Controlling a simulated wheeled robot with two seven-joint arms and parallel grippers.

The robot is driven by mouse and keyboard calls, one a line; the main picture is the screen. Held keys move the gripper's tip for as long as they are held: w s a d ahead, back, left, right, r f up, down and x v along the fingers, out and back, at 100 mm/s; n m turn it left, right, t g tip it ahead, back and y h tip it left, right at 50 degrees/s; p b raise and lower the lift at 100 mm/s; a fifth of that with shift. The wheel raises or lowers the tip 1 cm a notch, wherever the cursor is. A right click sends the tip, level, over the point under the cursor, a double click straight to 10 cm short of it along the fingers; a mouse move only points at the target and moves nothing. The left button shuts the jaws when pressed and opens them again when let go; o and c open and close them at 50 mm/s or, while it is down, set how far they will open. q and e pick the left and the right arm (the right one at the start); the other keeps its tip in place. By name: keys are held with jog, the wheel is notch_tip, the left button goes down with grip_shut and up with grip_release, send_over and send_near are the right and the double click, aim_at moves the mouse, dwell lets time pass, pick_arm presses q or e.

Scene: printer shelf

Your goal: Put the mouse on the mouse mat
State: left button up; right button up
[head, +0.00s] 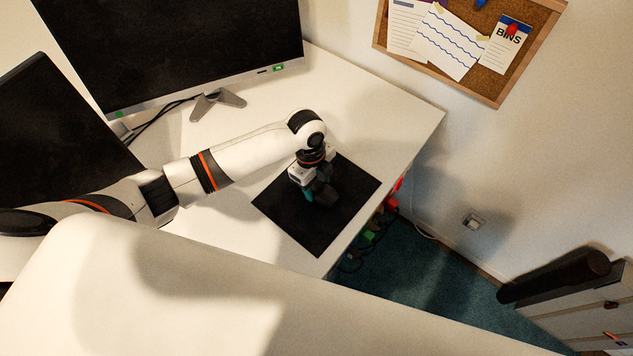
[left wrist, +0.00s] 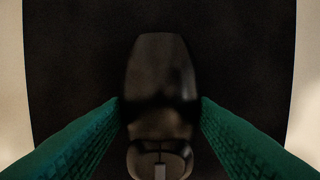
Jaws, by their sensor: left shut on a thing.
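The black mouse mat (head: 288,220) lies flat on the white desk, close to its right edge. My left gripper (head: 318,198) is over the mat, pointing down. In the left wrist view the dark mouse (left wrist: 160,78) sits between the two green fingers of my left gripper (left wrist: 160,112), which are shut on its sides. The mat (left wrist: 75,60) fills most of the background behind the mouse there. I cannot tell whether the mouse touches the mat. In the head view the gripper largely hides the mouse. My right gripper is not in view.
A monitor (head: 180,45) on a stand is at the back of the desk (head: 385,125), and another dark screen (head: 50,130) is at the left. Cables and coloured plugs (head: 372,235) hang beside the desk's right edge. A corkboard (head: 500,75) is on the wall.

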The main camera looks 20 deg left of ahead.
pick_arm(q)
jog(key=shift+f, duration=0.4)
jog(key=o, duration=1)
jog(key=shift+r, duration=0.1)
notch_tip(320, 180, up, 12)
jog(key=a, duration=0.1)
jog(key=shift+w+a, duration=0.3)
jog(key=shift+w, duration=0.05)
